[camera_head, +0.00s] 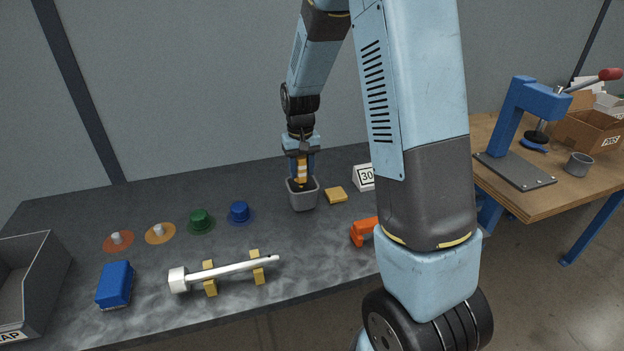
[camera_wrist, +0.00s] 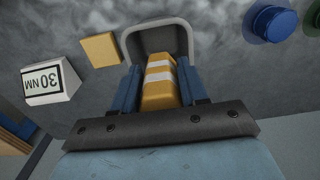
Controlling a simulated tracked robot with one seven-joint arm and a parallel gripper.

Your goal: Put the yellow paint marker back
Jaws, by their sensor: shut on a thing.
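The yellow paint marker (camera_head: 302,170) has white bands and is held upright in my gripper (camera_head: 301,177). In the wrist view the marker (camera_wrist: 160,84) sits between the two blue fingers of my gripper (camera_wrist: 162,82), which are shut on it. A grey cup-like holder (camera_head: 303,199) stands on the dark bench directly below. In the wrist view the rim of the holder (camera_wrist: 157,24) surrounds the marker's far end. The marker's lower tip is hidden, so I cannot tell how deep it sits or whether it touches the bottom.
A yellow block (camera_head: 335,195) and a "30" sign (camera_head: 364,177) are right of the holder. A blue cap (camera_head: 239,212) and green cap (camera_head: 200,220) stand to its left. A white rod (camera_head: 225,271) lies in front on yellow supports. An orange tool (camera_head: 363,231) is partly hidden by my arm.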

